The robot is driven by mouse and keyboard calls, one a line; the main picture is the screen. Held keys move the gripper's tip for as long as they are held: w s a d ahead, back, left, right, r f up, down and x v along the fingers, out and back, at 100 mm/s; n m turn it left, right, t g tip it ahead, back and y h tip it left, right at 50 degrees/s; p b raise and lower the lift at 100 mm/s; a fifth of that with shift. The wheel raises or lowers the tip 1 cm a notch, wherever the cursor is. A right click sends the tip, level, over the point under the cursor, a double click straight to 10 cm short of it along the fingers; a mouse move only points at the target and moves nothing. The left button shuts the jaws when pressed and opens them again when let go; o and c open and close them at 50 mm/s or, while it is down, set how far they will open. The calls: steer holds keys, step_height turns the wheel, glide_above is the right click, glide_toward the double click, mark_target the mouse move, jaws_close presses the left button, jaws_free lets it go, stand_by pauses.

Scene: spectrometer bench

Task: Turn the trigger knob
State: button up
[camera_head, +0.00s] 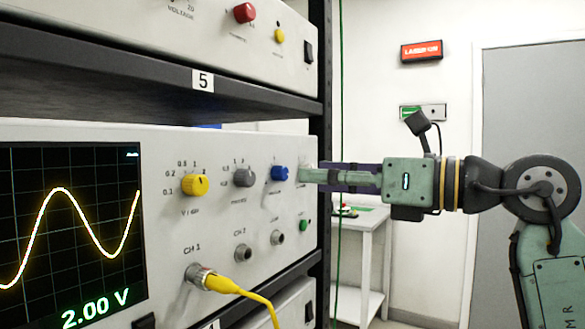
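The oscilloscope front panel (165,232) has a row of knobs: a yellow knob (195,184), a grey knob (244,177) and a blue knob (280,173). My gripper (304,173) reaches in from the right, its fingers level and its tips at the panel's right end, just right of the blue knob. A pale shape shows at the fingertips, perhaps a fourth knob, mostly hidden by the fingers. The small labels there are not readable, so I cannot confirm which is the trigger knob. Finger spacing and contact are unclear from this side.
A yellow cable (239,289) is plugged into the left connector below the knobs. A green button (304,225) sits below my fingertips. The dark rack shelf (150,81) runs above the oscilloscope. A white side table (361,222) stands behind my gripper.

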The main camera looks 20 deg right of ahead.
mark_target(286, 174)
steer(key=p+x, duration=0.1)
steer(key=x, duration=0.4)
steer(key=shift+w+a, duration=0.15)
steer(key=shift+c, duration=0.5)
jaws_close()
